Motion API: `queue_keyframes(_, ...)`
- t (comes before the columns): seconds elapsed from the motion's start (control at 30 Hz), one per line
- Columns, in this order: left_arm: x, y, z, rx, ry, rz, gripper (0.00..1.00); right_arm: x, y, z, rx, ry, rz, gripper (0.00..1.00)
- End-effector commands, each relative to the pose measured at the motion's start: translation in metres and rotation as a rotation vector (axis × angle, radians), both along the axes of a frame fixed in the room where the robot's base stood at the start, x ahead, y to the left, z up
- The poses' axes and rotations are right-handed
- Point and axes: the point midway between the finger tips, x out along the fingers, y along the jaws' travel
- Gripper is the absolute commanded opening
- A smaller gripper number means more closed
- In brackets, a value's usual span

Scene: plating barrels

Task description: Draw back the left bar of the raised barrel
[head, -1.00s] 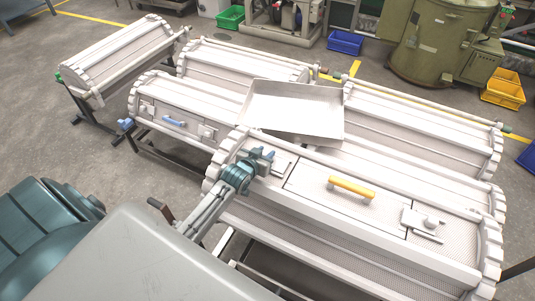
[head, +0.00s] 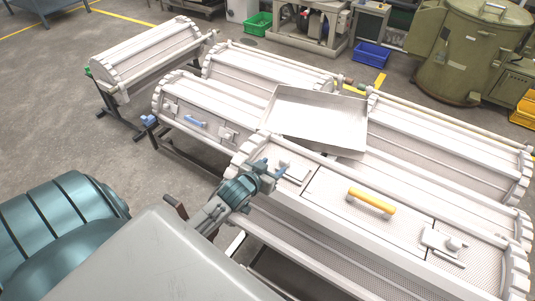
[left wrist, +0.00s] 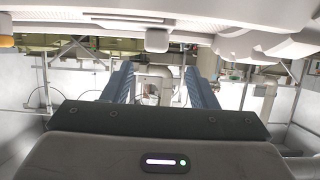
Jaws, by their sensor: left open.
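The nearest, raised white barrel (head: 335,236) has a hatch lid (head: 325,190) with an orange handle (head: 371,201). A bar latch with a small knob sits on each side of the lid: the left bar (head: 298,174) and the right bar (head: 441,241). My left gripper (head: 275,167) is open beside the left bar's knob, partly covering it; I cannot tell whether they touch. In the left wrist view, its two blue fingers (left wrist: 158,85) stand apart, with a pale knob (left wrist: 157,40) beyond and between them. My right gripper is not in view.
A shallow metal tray (head: 318,122) lies across the barrels just behind. Another barrel with a blue handle (head: 195,121) stands to the left, and more barrels stand behind. Blue (head: 371,55) and green (head: 258,24) bins are on the floor at the back.

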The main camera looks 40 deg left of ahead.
Motion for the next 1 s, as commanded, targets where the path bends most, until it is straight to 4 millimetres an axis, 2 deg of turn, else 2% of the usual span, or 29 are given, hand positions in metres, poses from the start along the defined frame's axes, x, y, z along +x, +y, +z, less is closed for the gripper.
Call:
queue_keyframes(0.1,-0.015,0.000,0.005,0.002,0.000,-0.001,0.53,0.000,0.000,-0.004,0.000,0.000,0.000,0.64)
queue_keyframes(0.23,-0.022,-0.001,0.008,0.001,0.000,0.000,0.53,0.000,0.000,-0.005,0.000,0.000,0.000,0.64)
queue_keyframes(0.83,-0.024,-0.002,0.009,0.001,0.007,0.001,0.53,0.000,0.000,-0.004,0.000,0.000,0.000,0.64)
queue_keyframes(0.93,-0.037,-0.007,0.004,0.009,0.060,0.008,0.53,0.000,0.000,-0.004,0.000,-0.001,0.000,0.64)
queue_keyframes(1.0,-0.057,-0.015,-0.002,0.022,0.137,0.015,0.53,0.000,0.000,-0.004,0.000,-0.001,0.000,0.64)
